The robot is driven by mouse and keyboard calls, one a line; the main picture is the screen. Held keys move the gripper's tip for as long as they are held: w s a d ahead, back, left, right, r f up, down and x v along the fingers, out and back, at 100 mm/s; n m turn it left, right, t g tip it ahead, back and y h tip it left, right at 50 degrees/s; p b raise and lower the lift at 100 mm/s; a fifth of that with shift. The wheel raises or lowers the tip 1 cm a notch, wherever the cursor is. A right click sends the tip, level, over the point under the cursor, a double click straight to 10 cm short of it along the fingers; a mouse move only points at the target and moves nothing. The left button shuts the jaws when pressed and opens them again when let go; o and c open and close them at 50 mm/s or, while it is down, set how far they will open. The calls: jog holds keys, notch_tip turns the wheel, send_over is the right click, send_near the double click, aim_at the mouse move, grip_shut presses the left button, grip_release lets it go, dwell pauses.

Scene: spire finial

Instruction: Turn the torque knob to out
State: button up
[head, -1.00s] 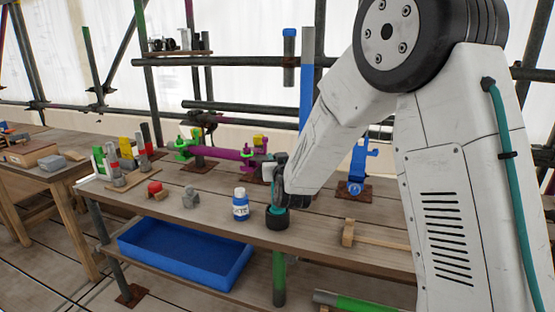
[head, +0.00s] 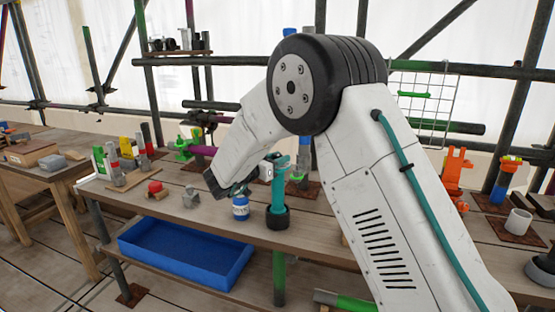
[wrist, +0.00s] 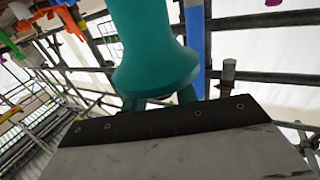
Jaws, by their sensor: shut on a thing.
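A teal driver-like tool (head: 279,190) stands upright in a round black base (head: 278,218) near the bench's front edge. A small pale part, which I take for the torque knob (head: 266,172), is on its upper left side. My gripper (head: 249,182) reaches it from the left and is shut on it, though the contact is small and partly hidden. In the wrist view the tool's flared teal body (wrist: 150,45) stands right before my gripper and covers the fingertips. The knob's markings and setting are not readable.
A white-and-blue bottle (head: 240,208) stands just below my gripper. A red-topped block (head: 156,190) and a grey part (head: 190,197) are farther left. A blue tray (head: 128,244) is under the bench. A blue pole (head: 304,150) rises behind the tool.

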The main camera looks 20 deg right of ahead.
jog(key=shift+m+g+h, duration=0.5)
jog(key=shift+m+g, duration=0.45)
jog(key=shift+g, duration=0.45)
jog(key=shift+m+g+h, duration=0.5)
jog(key=shift+m+g, duration=0.45)
jog(key=shift+g, duration=0.75)
jog(key=o, duration=0.9)
jog(key=shift+o, duration=0.2)
jog(key=s+a, duration=0.1)
jog(key=a, duration=0.6)
jog(key=shift+a, duration=0.35)
